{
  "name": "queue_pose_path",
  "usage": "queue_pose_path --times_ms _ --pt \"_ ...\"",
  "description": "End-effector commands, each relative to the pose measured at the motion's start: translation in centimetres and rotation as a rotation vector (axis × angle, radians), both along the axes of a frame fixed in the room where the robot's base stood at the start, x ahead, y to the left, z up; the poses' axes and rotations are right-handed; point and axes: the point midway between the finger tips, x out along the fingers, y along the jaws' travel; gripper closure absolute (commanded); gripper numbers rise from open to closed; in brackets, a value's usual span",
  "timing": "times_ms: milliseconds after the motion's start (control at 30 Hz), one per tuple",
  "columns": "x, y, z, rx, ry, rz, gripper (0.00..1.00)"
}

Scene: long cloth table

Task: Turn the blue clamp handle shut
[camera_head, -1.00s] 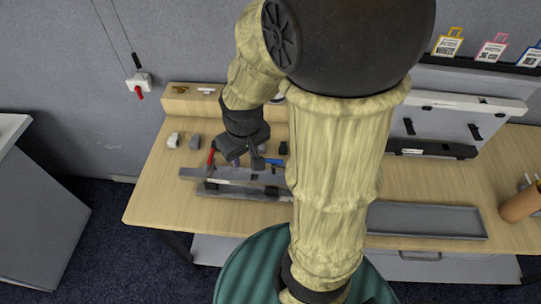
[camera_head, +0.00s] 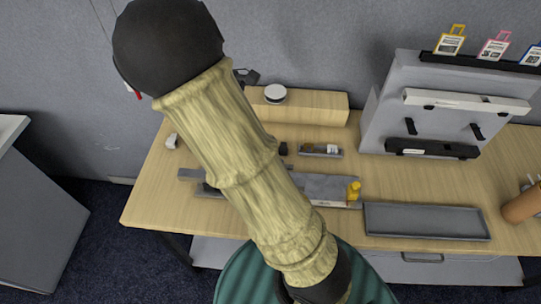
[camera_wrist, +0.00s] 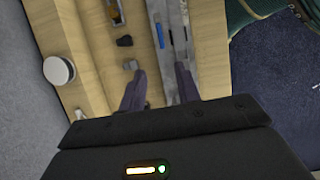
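The blue clamp handle (camera_wrist: 160,36) shows in the wrist view as a thin blue bar on the grey metal fixture. It lies beyond my fingertips and apart from them. My gripper (camera_wrist: 160,70) is open, with a clear gap between its two dark fingers and nothing seen held. In the head view my arm hides the blue handle and the fingers. The fixture (camera_head: 325,184) lies along the table, partly covered by my arm. A yellow clamp (camera_head: 354,190) stands at its right end.
A white round object (camera_head: 275,93) sits on the wooden block (camera_head: 315,107) at the back. A small dark block (camera_head: 283,148) and a small tray (camera_head: 306,151) lie behind the fixture. A grey tray (camera_head: 425,222) lies to the right. A tool panel (camera_head: 450,120) stands at back right.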

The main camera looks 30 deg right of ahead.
Motion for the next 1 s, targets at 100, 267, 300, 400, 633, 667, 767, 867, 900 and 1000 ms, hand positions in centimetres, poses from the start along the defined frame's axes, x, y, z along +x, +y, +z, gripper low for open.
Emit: queue_pose_path --times_ms 100,267,300,400,633,667,767,867,900,1000 --pt "-0.1 -0.1 -0.3 0.001 0.001 -0.002 0.67" --pt "-0.4 -0.5 -1.6 0.001 0.003 -0.002 0.67" --pt "-0.6 -0.7 -2.1 0.0 0.004 -0.003 0.67" --pt "-1.0 -1.3 -3.6 0.0 0.004 -0.004 0.67" --pt "-1.8 -2.6 -7.4 -0.001 0.005 -0.005 0.67" --pt "-2.0 -2.8 -7.9 -0.002 0.004 -0.004 0.67" --pt "-2.3 -3.3 -9.5 0.0 0.005 -0.004 0.67" --pt "-2.8 -3.9 -11.1 -0.002 0.005 -0.006 0.67" --pt "-2.9 -4.1 -11.8 -0.001 0.003 -0.005 0.67" --pt "-3.3 -4.7 -13.4 -0.001 0.004 -0.006 0.67"
